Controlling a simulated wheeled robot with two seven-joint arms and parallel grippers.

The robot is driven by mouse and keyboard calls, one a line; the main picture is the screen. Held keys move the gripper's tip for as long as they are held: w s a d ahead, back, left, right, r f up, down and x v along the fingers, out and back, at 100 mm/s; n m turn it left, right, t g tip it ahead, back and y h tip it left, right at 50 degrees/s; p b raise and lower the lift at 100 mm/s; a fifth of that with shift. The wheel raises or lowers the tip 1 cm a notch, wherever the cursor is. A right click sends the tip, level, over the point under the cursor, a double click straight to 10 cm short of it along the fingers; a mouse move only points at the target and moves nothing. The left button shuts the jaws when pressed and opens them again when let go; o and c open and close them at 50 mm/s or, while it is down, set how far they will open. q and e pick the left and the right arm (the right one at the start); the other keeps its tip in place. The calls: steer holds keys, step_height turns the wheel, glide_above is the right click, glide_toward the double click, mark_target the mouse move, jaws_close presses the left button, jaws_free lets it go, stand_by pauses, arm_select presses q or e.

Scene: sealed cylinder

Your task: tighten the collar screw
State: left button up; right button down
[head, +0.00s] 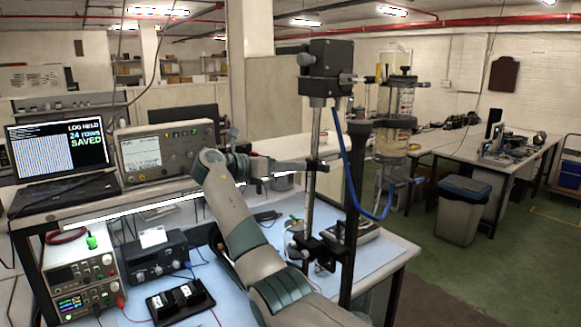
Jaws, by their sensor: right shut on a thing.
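My right gripper (303,167) reaches in from the left, level, with its fingertips at a small dark collar (317,166) on the upright metal post (311,200). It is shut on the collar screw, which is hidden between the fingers. The post carries a grey and black head (332,70) at its top. To the right, a clear sealed cylinder (394,110) with dark fittings hangs upright, a blue tube (356,185) looping below it. My left gripper is not in view.
A bench (385,258) with a blue mat holds a power supply (83,275), a black box (157,255) and a black tray (180,301). A laptop (60,150) and an oscilloscope (168,150) stand on the shelf. A bin (463,212) stands on open floor at right.

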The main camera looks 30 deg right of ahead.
steer(key=shift+d+r, duration=0.15)
steer(key=shift+r, duration=0.05)
steer(key=c, duration=1.7)
jaws_free()
steer(key=shift+o, duration=0.8)
steer(key=shift+d+f, duration=0.1)
steer(key=shift+d, duration=0.05)
steer(key=a+r+b, duration=0.2)
steer(key=a+b, duration=0.6)
steer(key=a, duration=0.8)
steer(key=shift+s+a+r, duration=0.4)
steer(key=shift+s, duration=0.05)
